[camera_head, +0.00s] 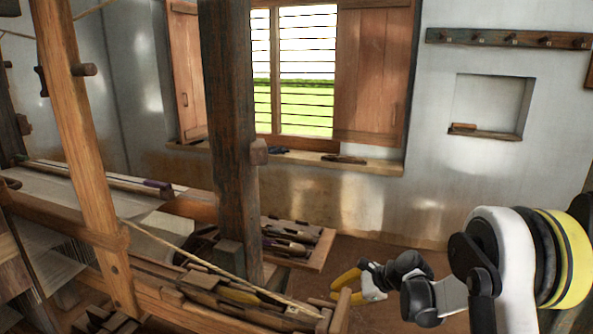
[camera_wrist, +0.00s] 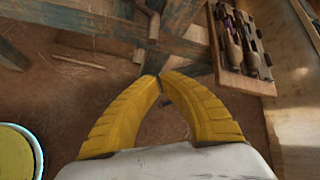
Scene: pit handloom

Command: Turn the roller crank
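I cannot make out a roller crank for certain in either view. The wooden loom (camera_head: 90,180) fills the left of the head view, with pale cloth (camera_head: 50,188) stretched on it. My gripper (camera_head: 334,287) is low in the head view, just right of the loom's front rail (camera_head: 160,290). In the wrist view the two yellow fingers of my gripper (camera_wrist: 159,77) curve in and their tips meet or nearly meet. Nothing shows between them. Bare floor and dark worn beams (camera_wrist: 115,25) lie beyond the tips.
A wooden tray of shuttles (camera_head: 300,243) lies behind the dark post (camera_head: 233,140); it also shows at top right in the wrist view (camera_wrist: 262,87). A shuttered window (camera_head: 305,70) and peg rail (camera_head: 510,39) are on the wall. The brown floor (camera_head: 375,250) looks clear right of the tray.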

